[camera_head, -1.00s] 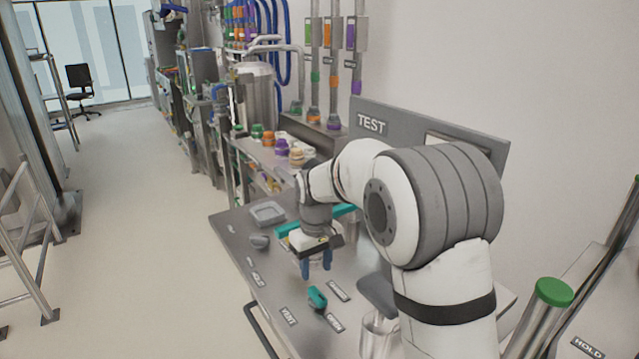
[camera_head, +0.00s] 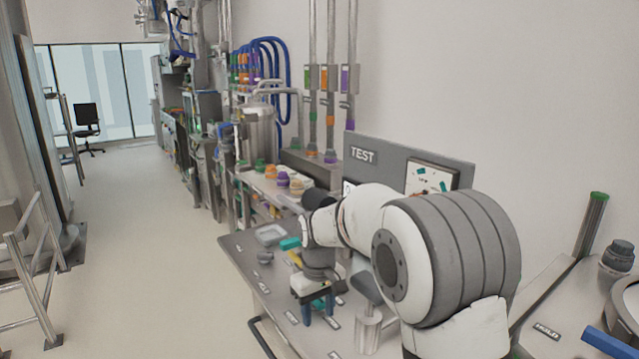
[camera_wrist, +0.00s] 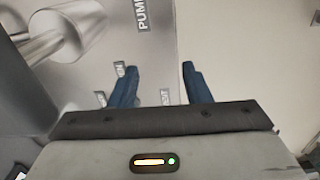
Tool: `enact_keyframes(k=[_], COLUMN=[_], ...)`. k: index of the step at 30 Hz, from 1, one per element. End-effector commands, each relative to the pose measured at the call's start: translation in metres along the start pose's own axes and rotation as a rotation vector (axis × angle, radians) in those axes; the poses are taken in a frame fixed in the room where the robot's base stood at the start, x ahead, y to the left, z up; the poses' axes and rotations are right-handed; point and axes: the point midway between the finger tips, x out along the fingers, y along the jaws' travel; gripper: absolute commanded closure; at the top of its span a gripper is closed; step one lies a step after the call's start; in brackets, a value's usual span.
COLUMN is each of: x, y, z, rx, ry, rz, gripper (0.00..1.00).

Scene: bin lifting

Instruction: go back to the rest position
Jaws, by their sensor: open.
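My gripper (camera_head: 318,308) hangs from my white and grey arm over the grey metal table (camera_head: 245,252), pointing down, near its front part. In the wrist view, my gripper (camera_wrist: 158,78) shows two blue fingers spread apart with nothing between them. The table edge runs between the fingertips, with the pale floor to the right. A teal piece shows behind the fingers in the head view, partly hidden by them.
A grey tray (camera_head: 270,235) and a small grey knob (camera_head: 265,257) are on the table's far left. A metal cylinder (camera_head: 368,335) stands close right of my gripper. A TEST panel (camera_head: 363,155) stands behind.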

Motion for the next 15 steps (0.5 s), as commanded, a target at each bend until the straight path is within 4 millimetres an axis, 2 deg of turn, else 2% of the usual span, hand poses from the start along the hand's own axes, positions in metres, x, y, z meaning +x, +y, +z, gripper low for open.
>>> enact_keyframes(k=[8, 11, 15], x=[-0.023, -0.032, -0.046], y=[0.012, 0.016, 0.02], z=[0.04, 0.059, 0.095], rx=[0.078, 0.115, 0.178], ry=[0.027, 0.041, 0.065], rz=[0.009, 0.013, 0.021], gripper=[0.56, 0.56, 0.56])
